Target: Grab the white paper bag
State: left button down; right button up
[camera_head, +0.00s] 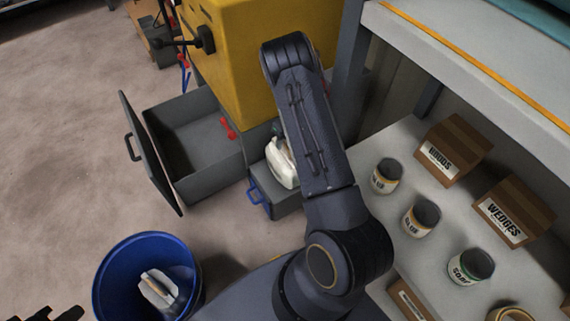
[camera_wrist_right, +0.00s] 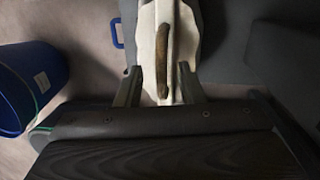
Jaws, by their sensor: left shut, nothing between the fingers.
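The white paper bag (camera_head: 281,164) sits on a grey box with a blue handle, partly hidden by my right arm in the head view. In the right wrist view the bag (camera_wrist_right: 163,25) is pale, with a brown handle strip along its top. My right gripper (camera_wrist_right: 163,88) is over the bag, its two fingers apart on either side of the bag's upper part. I cannot tell whether they touch it. The right gripper is hidden behind its arm in the head view. My left gripper (camera_head: 58,313) is shut and empty at the bottom left corner, far from the bag.
A blue bucket (camera_head: 112,258) holds another whitish item (camera_head: 160,290). On the right, a shelf holds cans (camera_head: 421,217) and cardboard boxes (camera_head: 453,150). Floor at left is clear.

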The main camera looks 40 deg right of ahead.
aim_at(285, 158)
notch_tip(285, 158, down, 3)
jog(key=shift+a+r, duration=0.1)
jog(key=shift+a, duration=0.05)
jog(key=shift+c, duration=0.3)
jog(key=shift+r, duration=0.1)
grip_shut()
jog(key=shift+r, duration=0.15)
